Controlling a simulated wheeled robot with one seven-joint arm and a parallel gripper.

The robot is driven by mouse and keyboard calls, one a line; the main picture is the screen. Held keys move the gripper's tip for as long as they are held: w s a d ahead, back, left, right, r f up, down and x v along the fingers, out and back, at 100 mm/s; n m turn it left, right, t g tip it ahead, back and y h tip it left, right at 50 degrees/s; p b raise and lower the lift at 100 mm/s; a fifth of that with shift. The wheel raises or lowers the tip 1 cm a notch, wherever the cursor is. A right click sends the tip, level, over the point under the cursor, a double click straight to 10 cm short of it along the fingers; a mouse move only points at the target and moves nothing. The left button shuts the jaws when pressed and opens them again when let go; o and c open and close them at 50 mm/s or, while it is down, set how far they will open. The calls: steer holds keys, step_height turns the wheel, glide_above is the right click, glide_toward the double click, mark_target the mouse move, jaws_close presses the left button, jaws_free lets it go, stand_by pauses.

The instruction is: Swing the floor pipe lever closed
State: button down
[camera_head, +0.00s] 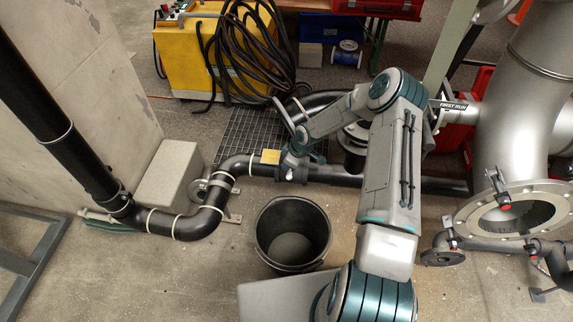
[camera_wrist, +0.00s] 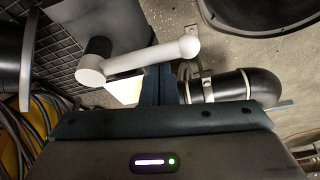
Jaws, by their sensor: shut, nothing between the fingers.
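The lever (camera_wrist: 150,58) is a pale grey bar with a round knob at one end and a thick dark-ended hub (camera_wrist: 92,72) at the other. It spans the upper middle of the wrist view. My gripper (camera_wrist: 158,88) is shut and empty, its dark fingers just below the lever bar in that view; I cannot tell whether they touch it. In the head view my gripper (camera_head: 291,168) reaches down at the black floor pipe (camera_head: 340,176), beside a yellow tag (camera_head: 270,156). The arm and gripper hide much of the lever there.
A black bucket (camera_head: 293,234) stands on the floor just in front of the pipe. A grey block (camera_head: 168,176) sits by the wall at left. A yellow cart with hoses (camera_head: 196,55) stands behind. A large flanged pipe (camera_head: 518,208) is at right. A floor grating (camera_head: 235,133) lies behind the pipe.

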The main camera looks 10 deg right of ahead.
steer(key=shift+a, duration=0.1)
step_height(320, 180, up, 10)
steer(key=p, duration=0.2)
stand_by(0.6)
steer(key=shift+a, duration=0.2)
